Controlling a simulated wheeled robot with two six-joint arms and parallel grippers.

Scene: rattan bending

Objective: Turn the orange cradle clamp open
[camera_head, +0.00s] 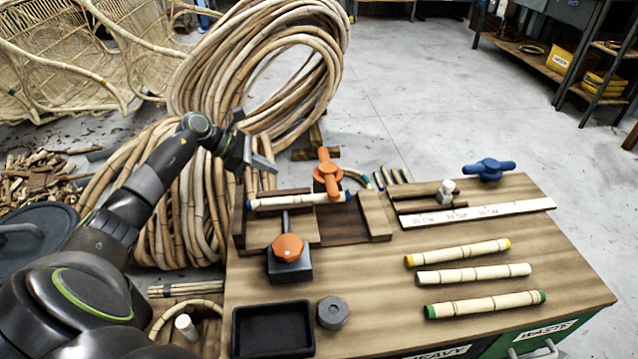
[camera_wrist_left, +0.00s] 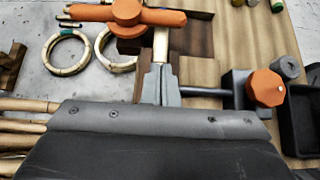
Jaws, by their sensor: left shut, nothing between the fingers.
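The orange cradle clamp (camera_head: 327,172) stands at the back of the wooden cradle (camera_head: 376,215), its bar pointing away from and toward me. In the left wrist view the clamp's orange bar (camera_wrist_left: 165,18) lies across the top. A pale rattan piece with blue ends (camera_head: 290,201) lies in the cradle under the clamp. My left gripper (camera_head: 262,163) is left of the clamp, above the cradle's left end, apart from the bar. In the left wrist view its fingers (camera_wrist_left: 160,84) are together and empty, below the bar in the picture. My right gripper is out of view.
A dark block with an orange knob (camera_head: 288,248) stands in front of the cradle. A black tray (camera_head: 272,347) and grey puck (camera_head: 332,313) are nearer. Three rattan pieces, yellow (camera_head: 458,252), plain (camera_head: 474,274) and green-ended (camera_head: 486,304), lie right. Large rattan coils (camera_head: 205,190) stand left.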

